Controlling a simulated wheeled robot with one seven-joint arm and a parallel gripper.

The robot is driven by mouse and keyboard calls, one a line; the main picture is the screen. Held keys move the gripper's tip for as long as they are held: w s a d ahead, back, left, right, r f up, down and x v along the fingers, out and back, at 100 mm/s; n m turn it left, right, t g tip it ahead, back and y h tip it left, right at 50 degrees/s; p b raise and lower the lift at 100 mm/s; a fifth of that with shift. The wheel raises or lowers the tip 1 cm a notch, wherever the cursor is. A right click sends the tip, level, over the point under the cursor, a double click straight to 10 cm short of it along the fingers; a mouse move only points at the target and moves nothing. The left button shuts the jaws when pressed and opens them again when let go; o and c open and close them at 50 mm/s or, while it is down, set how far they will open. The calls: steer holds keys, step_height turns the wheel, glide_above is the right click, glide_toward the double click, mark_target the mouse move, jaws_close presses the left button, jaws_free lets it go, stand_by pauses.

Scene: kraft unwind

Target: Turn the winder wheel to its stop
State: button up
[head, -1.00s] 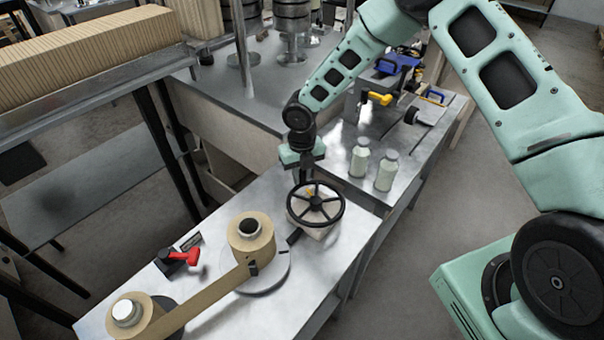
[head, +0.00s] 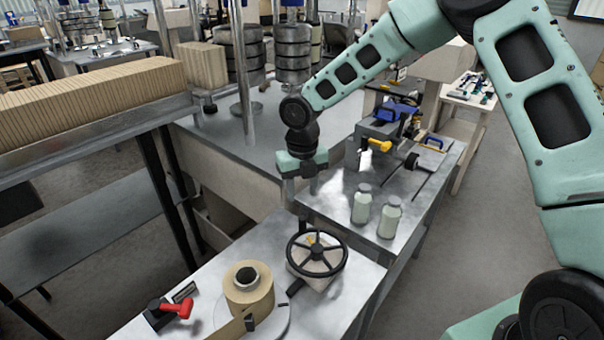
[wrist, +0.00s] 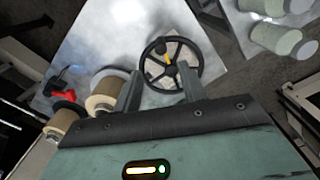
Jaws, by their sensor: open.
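The winder wheel (head: 317,253) is a black spoked handwheel on a pale block, on the near metal table. A yellow mark shows near its hub. The kraft roll (head: 248,288) stands left of the wheel on a round plate.
A red-handled tool (head: 176,308) lies left of the roll. Two pale bottles (head: 375,210) stand on the farther bench, right of my gripper. A blue and yellow device (head: 395,125) sits behind them. The table right of the wheel is clear.

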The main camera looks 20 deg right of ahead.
step_height(320, 180, up, 6)
steer(key=shift+b, duration=0.4)
steer(key=s+a+m+b, duration=0.2)
steer(key=s+m, duration=1.2)
steer(key=s, duration=0.2)
steer(key=s+a+m+b, duration=0.2)
steer(key=s+m+b, duration=0.1)
steer(key=s+m, duration=1.2)
steer(key=shift+s+a+f+y, duration=0.2)
steer(key=shift+s+a+y, duration=0.15)
steer(key=shift+s, duration=0.6)
